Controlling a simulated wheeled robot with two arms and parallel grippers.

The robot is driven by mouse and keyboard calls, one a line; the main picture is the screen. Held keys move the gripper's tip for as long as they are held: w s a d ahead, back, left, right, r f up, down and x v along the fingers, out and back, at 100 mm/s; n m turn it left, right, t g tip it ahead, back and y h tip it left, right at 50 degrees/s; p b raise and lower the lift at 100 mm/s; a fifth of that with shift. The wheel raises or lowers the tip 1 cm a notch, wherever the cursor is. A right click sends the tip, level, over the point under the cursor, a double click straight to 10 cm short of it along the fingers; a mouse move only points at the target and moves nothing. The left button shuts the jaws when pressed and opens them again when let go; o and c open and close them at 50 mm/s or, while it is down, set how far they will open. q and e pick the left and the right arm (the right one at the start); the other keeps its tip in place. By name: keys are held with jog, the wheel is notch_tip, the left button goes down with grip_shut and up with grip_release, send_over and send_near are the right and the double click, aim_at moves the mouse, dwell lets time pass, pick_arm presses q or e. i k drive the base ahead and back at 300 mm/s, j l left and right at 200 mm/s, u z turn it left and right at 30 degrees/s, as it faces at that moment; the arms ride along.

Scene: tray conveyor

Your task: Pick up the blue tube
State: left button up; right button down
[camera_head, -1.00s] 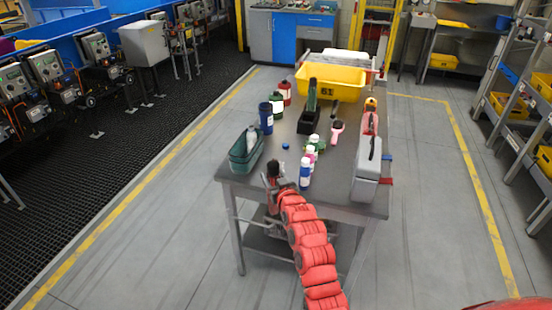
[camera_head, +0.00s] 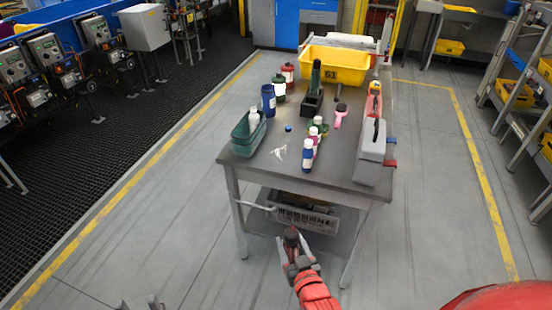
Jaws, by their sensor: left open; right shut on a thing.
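A dark blue tube-like bottle (camera_head: 268,100) stands upright on the grey table (camera_head: 346,150), behind the green bin (camera_head: 240,145). A smaller blue-and-white bottle (camera_head: 308,156) stands near the table's front edge. I cannot tell for sure which is the blue tube. My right gripper (camera_head: 291,236) is low in front of the table, apart from both bottles. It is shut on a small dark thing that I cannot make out. My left gripper (camera_head: 139,303) shows only its grey fingertips at the bottom edge, apart and empty, over the floor.
A white bottle stands in the green bin. A yellow bin (camera_head: 336,68), a grey toolbox (camera_head: 371,150) and several other bottles crowd the table. A small blue cap (camera_head: 288,127) and a white patch (camera_head: 278,152) lie near the front. A grey crate (camera_head: 300,215) sits on the lower shelf.

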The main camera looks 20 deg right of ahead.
aim_at(269, 102)
jog(key=i+j+z, duration=0.5)
jog(key=j, duration=0.25)
jog(key=i+j+z, duration=0.25)
jog(key=i+j, duration=0.15)
